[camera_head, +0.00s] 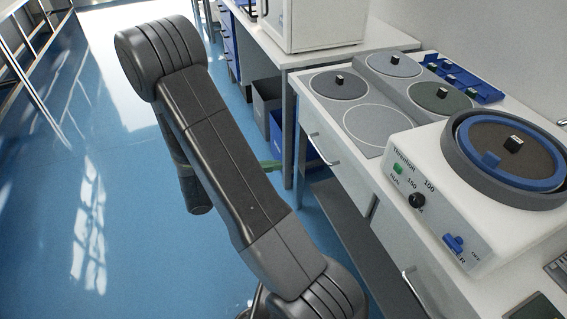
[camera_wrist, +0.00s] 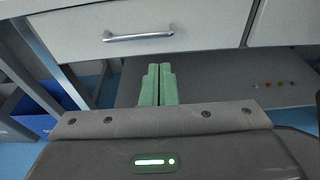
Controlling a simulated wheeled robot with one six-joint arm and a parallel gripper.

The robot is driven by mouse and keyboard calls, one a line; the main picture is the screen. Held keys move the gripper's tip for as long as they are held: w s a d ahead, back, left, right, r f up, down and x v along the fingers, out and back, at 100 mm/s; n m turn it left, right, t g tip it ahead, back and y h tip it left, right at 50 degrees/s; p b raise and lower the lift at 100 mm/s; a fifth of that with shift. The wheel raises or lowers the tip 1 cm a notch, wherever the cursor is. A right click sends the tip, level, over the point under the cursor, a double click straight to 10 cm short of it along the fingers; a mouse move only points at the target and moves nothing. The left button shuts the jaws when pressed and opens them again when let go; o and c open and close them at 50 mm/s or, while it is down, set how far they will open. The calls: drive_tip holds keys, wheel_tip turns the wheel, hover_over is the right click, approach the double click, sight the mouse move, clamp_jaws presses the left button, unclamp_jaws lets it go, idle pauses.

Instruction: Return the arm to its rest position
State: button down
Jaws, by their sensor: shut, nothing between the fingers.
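My gripper shows in the wrist view as two green fingers (camera_wrist: 158,84) pressed together, with nothing between them. It points toward the drawer front and the dark shelf below it. In the head view my dark grey arm stretches from upper left to lower right over the blue floor, left of the bench. A green finger part (camera_head: 270,165) shows partly behind the arm, near the bench's side; most of the gripper is hidden there.
The white bench (camera_head: 385,165) carries round discs with small dark blocks, a blue tray (camera_head: 462,78) and a polishing machine (camera_head: 440,200). A drawer handle (camera_wrist: 138,35) juts out ahead. Open floor (camera_head: 60,220) lies left.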

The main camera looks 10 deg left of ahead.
sight(324, 160)
drive_tip(key=shift+s+a, duration=0.15)
drive_tip(key=shift+a, duration=0.1)
drive_tip(key=b+x, duration=0.1)
drive_tip(key=x, duration=1.3)
drive_tip(key=shift+r, duration=0.25)
